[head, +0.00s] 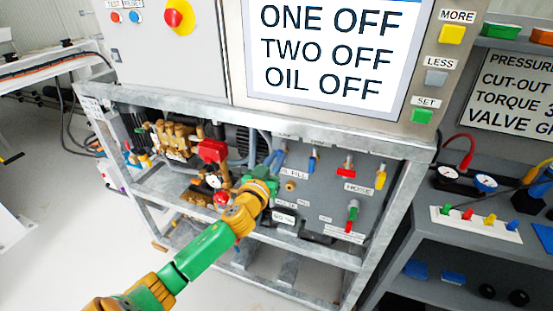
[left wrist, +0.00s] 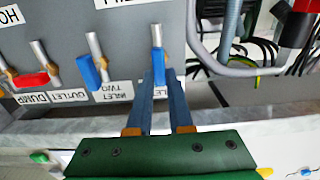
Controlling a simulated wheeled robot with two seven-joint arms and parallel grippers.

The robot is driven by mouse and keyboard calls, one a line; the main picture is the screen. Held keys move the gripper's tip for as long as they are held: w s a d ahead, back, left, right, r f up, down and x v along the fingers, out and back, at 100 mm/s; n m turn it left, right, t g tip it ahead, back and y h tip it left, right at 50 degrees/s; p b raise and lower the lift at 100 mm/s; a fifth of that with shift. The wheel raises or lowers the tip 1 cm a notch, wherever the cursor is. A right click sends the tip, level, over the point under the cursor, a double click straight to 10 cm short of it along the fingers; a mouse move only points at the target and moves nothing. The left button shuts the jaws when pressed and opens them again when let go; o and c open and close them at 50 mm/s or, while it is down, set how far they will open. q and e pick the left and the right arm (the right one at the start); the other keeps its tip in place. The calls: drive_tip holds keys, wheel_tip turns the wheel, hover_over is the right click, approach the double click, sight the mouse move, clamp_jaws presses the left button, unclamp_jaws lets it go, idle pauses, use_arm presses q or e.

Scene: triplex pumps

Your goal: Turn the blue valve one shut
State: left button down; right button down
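The blue valve one handle (head: 277,158) is on the grey panel, left of a second blue valve handle (head: 312,160). In the left wrist view, which is upside down, valve one's blue handle (left wrist: 157,62) hangs along its silver stem. My left gripper (head: 268,178) reaches the panel at this handle and hides its lower part. In the wrist view the two blue fingers (left wrist: 161,78) point at the handle, one on each side, with a narrow gap between them; they look open, and contact is not clear. My right gripper is not in view.
The second blue handle (left wrist: 88,71) and a red handle (left wrist: 28,79) are beside it. Yellow (head: 381,176) and green (head: 353,210) handles are further right. A metal frame (head: 385,235) surrounds the panel. The screen (head: 328,50) reads one, two and oil off.

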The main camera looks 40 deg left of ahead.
use_arm(q)
drive_tip(key=shift+m, duration=0.3)
drive_tip(key=m, duration=0.2)
drive_tip(key=m+p, duration=0.1)
drive_tip(key=m, duration=0.5)
drive_tip(key=shift+d+f, duration=0.2)
drive_tip(key=shift+d, duration=0.2)
drive_tip(key=shift+w+d+f+m+p, duration=0.1)
drive_tip(key=shift+f+m+p, duration=0.1)
drive_tip(key=shift+m, duration=1.35)
drive_tip(key=shift+s+d+f+m+p, duration=0.1)
drive_tip(key=shift+f+m+p, duration=0.1)
drive_tip(key=shift+m, duration=1.4)
drive_tip(key=shift+w+f+m+p, duration=0.1)
drive_tip(key=shift+m+p, duration=0.1)
drive_tip(key=shift+m, duration=1.35)
drive_tip(key=c, duration=0.8)
unclamp_jaws()
